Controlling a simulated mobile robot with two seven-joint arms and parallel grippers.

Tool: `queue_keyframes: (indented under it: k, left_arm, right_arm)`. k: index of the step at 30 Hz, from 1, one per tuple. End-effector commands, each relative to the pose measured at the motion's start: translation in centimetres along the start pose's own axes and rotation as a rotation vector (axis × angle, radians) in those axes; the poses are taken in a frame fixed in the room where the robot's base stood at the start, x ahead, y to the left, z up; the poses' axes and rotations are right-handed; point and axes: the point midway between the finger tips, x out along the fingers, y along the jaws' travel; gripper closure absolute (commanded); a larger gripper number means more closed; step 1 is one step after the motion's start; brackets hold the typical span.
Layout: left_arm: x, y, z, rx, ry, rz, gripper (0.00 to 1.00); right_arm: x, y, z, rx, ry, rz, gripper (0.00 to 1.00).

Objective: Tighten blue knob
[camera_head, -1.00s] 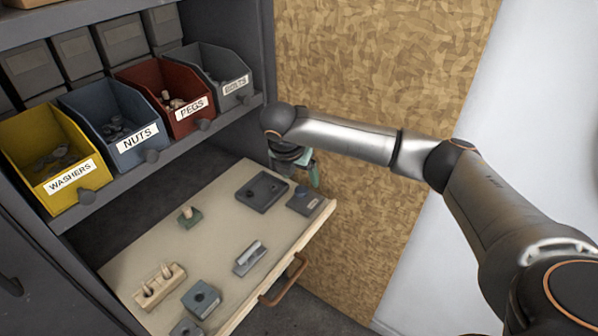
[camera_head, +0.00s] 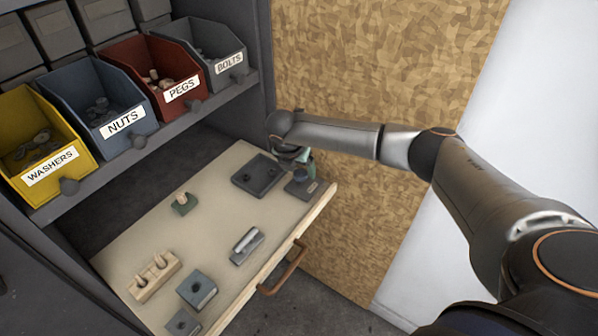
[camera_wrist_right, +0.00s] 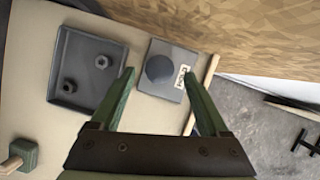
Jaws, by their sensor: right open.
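A dark blue-grey round knob (camera_wrist_right: 160,70) sits on a grey square plate (camera_wrist_right: 153,90) with a small white label, seen in the right wrist view. The plate also shows in the head view (camera_head: 301,190), at the drawer's right front corner; there the knob is largely hidden by my gripper. My right gripper (camera_wrist_right: 158,76) is open, its two green fingers pointing at the plate with the knob between them in the picture. In the head view the right gripper (camera_head: 304,162) is over the plate. I cannot tell whether it touches the knob. My left gripper is out of view.
A dark tray (camera_head: 259,175) with two small nuts lies left of the plate. The open drawer (camera_head: 215,215) also bears a green block with a peg (camera_head: 184,203), a peg holder (camera_head: 155,278) and several grey blocks. Labelled bins stand on the shelf above. A plywood wall (camera_head: 390,80) is behind.

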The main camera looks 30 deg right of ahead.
Motion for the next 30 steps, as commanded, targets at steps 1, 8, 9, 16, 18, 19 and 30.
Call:
queue_keyframes:
  k: [1,8,9,16,18,19,30]
  left_arm:
    - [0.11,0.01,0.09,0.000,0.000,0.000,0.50]
    - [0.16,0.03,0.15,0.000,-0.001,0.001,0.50]
    - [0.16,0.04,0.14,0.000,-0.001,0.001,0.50]
    - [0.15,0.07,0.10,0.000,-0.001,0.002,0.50]
    - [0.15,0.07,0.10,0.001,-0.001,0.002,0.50]
    - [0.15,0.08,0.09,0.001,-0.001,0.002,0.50]
    - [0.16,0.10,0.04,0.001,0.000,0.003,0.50]
  right_arm:
    - [0.63,0.00,-0.03,0.001,0.000,-0.001,0.21]
    - [1.54,0.01,0.00,-0.001,0.000,0.001,0.21]
    - [1.55,0.01,0.00,-0.001,0.000,0.001,0.21]
    - [1.52,0.00,-0.01,-0.001,0.000,0.001,0.29]
    - [1.51,0.00,-0.01,-0.001,0.000,0.001,0.37]
    - [1.51,0.00,-0.01,-0.001,0.000,0.001,0.40]
    - [1.50,-0.02,0.01,0.000,0.000,0.000,0.82]
